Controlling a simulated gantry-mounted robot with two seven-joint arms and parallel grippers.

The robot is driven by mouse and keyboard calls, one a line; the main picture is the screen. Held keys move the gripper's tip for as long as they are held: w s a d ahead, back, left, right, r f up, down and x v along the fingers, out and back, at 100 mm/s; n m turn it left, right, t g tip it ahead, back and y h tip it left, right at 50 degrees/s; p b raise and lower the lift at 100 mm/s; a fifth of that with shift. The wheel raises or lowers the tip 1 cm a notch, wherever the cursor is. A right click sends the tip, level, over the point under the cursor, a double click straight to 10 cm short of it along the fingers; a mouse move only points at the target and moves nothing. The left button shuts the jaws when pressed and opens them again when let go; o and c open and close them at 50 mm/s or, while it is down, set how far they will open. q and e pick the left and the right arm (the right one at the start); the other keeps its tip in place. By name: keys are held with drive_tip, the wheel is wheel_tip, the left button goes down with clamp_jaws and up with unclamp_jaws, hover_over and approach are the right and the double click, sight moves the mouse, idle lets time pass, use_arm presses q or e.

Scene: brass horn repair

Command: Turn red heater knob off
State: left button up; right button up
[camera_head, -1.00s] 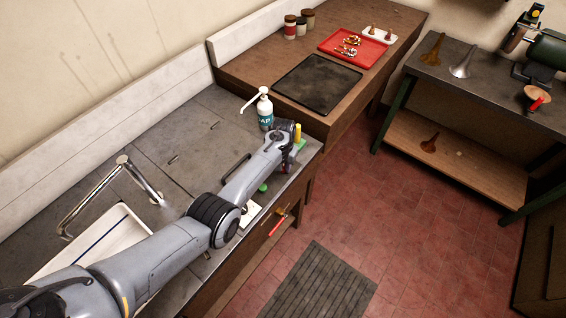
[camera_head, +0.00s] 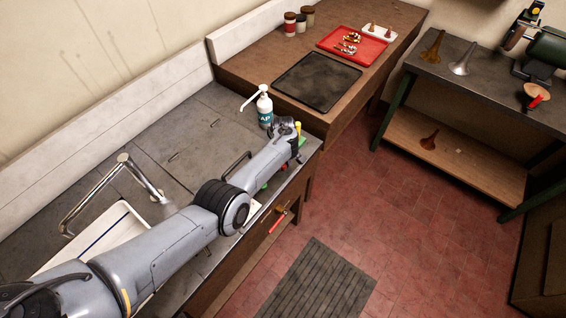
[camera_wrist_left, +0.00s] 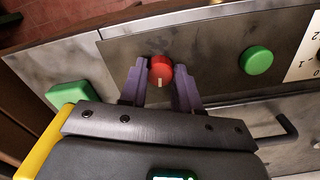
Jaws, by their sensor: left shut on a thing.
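In the left wrist view, the red knob (camera_wrist_left: 160,68) sits on a dark metal panel (camera_wrist_left: 205,55). A short white mark on its face points toward the bottom of the picture. My left gripper (camera_wrist_left: 159,76) has its two purple fingers on either side of the knob and is shut on it. In the head view, my left arm reaches along the counter, and its far end hides the gripper's fingers and most of the panel. My right gripper is in neither view.
A green knob (camera_wrist_left: 257,60) sits right of the red one, beside a white numbered label (camera_wrist_left: 306,62). A green block (camera_wrist_left: 70,93) lies at left. A soap bottle (camera_head: 265,110) stands behind my arm on the grey counter (camera_head: 190,135). A red tray (camera_head: 353,43) is farther back.

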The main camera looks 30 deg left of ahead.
use_arm(q)
drive_tip(key=shift+n, duration=1)
drive_tip(key=o, duration=1.1)
drive_tip(key=shift+c, duration=0.2)
drive_tip(key=shift+r, duration=0.1)
wheel_tip(320, 180, up, 11)
drive_tip(key=p, duration=0.3)
drive_tip(key=shift+f+p, duration=0.2)
drive_tip(key=shift+p, duration=0.2)
drive_tip(key=shift+f, duration=0.1)
